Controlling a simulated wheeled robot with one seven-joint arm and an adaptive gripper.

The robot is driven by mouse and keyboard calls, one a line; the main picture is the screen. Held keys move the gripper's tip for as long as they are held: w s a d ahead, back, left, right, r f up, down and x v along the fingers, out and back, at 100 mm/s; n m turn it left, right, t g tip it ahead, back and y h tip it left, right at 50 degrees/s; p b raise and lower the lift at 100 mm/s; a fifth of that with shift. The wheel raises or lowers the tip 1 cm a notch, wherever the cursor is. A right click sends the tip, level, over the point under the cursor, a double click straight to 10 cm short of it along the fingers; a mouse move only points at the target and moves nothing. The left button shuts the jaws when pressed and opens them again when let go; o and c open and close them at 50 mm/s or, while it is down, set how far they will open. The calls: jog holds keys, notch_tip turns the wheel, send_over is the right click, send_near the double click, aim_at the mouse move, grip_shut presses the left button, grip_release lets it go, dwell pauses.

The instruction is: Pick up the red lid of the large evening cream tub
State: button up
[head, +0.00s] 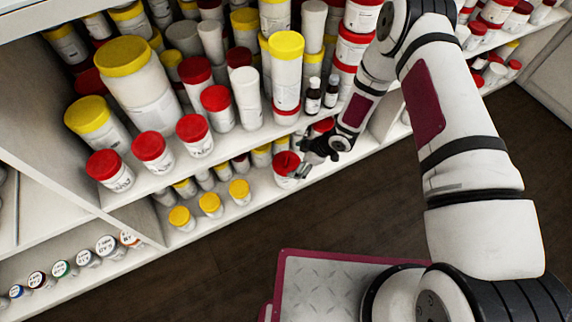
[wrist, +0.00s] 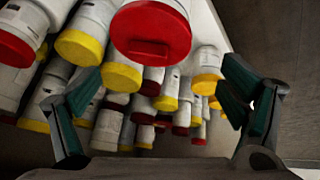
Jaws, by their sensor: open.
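A white tub with a wide red lid (head: 286,162) stands on the lower shelf, just left of my gripper (head: 305,160). A large red lid (wrist: 150,28) also fills the top middle of the wrist view, with a darker red raised piece on it; it appears to be the same lid. My gripper (wrist: 160,85) is open, one finger at each side of the wrist view, with nothing held between them. The lid lies beyond the fingertips, and I cannot tell the exact gap. The tub's label is not readable, so its name cannot be confirmed.
Yellow-lidded jars (head: 210,203) stand left of the tub on the lower shelf. The upper shelf edge (head: 235,140) runs close above, crowded with red- and yellow-lidded tubs and two dark bottles (head: 313,96). The dark floor (head: 260,225) in front is clear.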

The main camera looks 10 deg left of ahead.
aim_at(287, 163)
jog(key=shift+w+b+x, duration=0.15)
jog(key=shift+b+x, duration=0.8)
jog(key=shift+x, duration=0.75)
jog(key=shift+w+b+x, duration=0.15)
jog(key=shift+b+x, duration=0.75)
jog(key=shift+x, duration=0.75)
jog(key=shift+d, duration=0.2)
jog(key=shift+c, duration=0.5)
